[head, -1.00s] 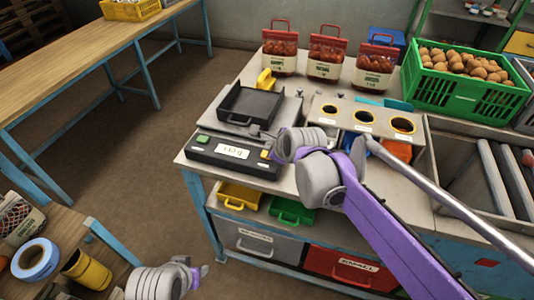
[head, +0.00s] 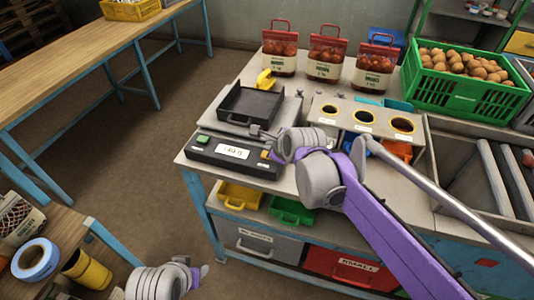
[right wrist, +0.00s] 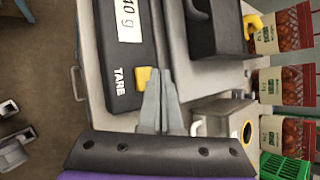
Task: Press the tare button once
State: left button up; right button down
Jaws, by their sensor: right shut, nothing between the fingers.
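The scale's dark front panel (head: 228,163) carries a white display (head: 233,151), a green button (head: 203,139) at its left and a yellow button (head: 264,155) at its right end. In the head view the right gripper (head: 257,132) is over the scale's right end. My left gripper (head: 197,272) is low at left, away from the scale.
A black tray (head: 235,108) sits on the scale. A box with round holes (head: 331,122) stands right of it. Three red-topped sacks (head: 325,70) and a green crate of round brown items (head: 455,90) stand behind. The floor at left (head: 130,140) is clear.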

jog(key=shift+f, duration=0.1)
jog(key=shift+f, duration=0.35)
jog(key=shift+f+b, duration=0.45)
dwell(0.6)
jog(key=shift+r, duration=0.1)
jog(key=shift+r+p, duration=0.7)
jog(key=shift+r, duration=0.05)
jog(key=shift+r+p, duration=1.75)
jog(key=shift+r, duration=0.85)
jog(key=shift+f, duration=0.1)
